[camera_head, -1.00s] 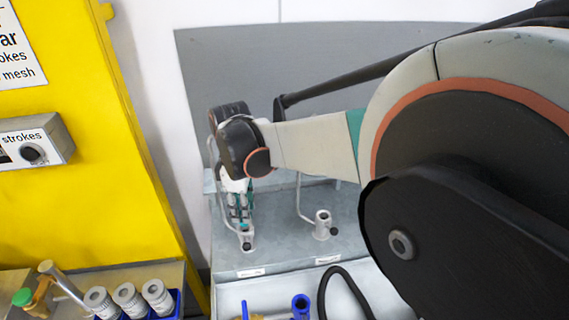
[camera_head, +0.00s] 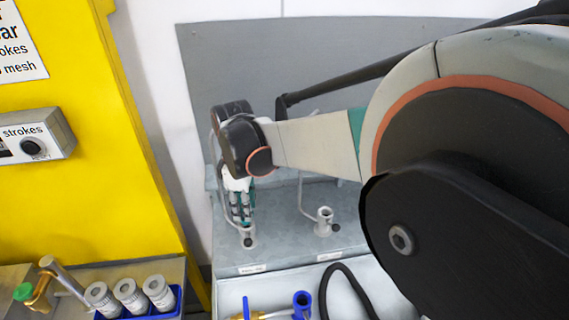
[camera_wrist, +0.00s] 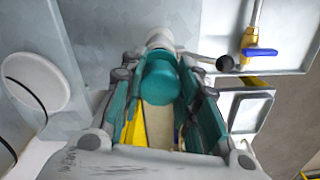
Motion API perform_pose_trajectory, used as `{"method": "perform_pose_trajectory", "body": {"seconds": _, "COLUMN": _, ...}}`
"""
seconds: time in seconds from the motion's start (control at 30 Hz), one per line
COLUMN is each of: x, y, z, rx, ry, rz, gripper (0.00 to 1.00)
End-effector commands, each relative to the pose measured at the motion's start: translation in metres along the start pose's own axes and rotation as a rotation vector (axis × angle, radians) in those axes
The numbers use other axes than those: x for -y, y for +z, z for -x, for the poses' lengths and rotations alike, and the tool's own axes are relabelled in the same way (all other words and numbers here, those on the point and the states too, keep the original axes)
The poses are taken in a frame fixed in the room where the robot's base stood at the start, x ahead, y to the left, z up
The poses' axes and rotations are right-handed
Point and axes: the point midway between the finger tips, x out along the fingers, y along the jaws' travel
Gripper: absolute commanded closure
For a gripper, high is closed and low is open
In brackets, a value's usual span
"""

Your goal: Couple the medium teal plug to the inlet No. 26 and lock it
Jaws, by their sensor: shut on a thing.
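The teal plug (camera_wrist: 160,82) shows between the fingers of my gripper in the wrist view. My gripper (camera_head: 240,207) is shut on it and points down over the left inlet (camera_head: 247,238) on the grey bench. The plug's far end lies over or in a pale round fitting (camera_wrist: 159,39) in the wrist view. I cannot tell how far it is seated or whether it is locked. The number on the label (camera_head: 252,268) below the left inlet is too small to read. In the head view the fingers hide most of the plug.
A second inlet (camera_head: 325,220) with a dark knob stands to the right, open at the top. Bent pipes rise behind both. A blue-handled valve (camera_wrist: 260,53), a black hose (camera_head: 345,290) and a blue rack of grey cylinders (camera_head: 130,296) are nearby. The yellow cabinet (camera_head: 75,200) is left.

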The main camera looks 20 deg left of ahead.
Motion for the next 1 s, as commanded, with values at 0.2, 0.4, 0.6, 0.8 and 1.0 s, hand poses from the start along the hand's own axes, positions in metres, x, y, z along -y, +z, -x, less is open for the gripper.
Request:
{"method": "perform_pose_trajectory", "body": {"seconds": 0.2, "x": 0.0, "y": 0.0, "z": -0.008, "rx": 0.0, "ry": 0.0, "rz": 0.0, "gripper": 0.95}}
{"method": "perform_pose_trajectory", "body": {"seconds": 0.4, "x": 0.0, "y": 0.0, "z": -0.015, "rx": 0.0, "ry": 0.0, "rz": 0.0, "gripper": 0.95}}
{"method": "perform_pose_trajectory", "body": {"seconds": 0.6, "x": 0.0, "y": 0.0, "z": -0.022, "rx": 0.0, "ry": 0.0, "rz": 0.0, "gripper": 0.95}}
{"method": "perform_pose_trajectory", "body": {"seconds": 0.8, "x": 0.0, "y": 0.0, "z": -0.022, "rx": 0.0, "ry": 0.0, "rz": 0.0, "gripper": 0.95}}
{"method": "perform_pose_trajectory", "body": {"seconds": 1.0, "x": 0.0, "y": 0.0, "z": -0.022, "rx": 0.0, "ry": 0.0, "rz": 0.0, "gripper": 0.95}}
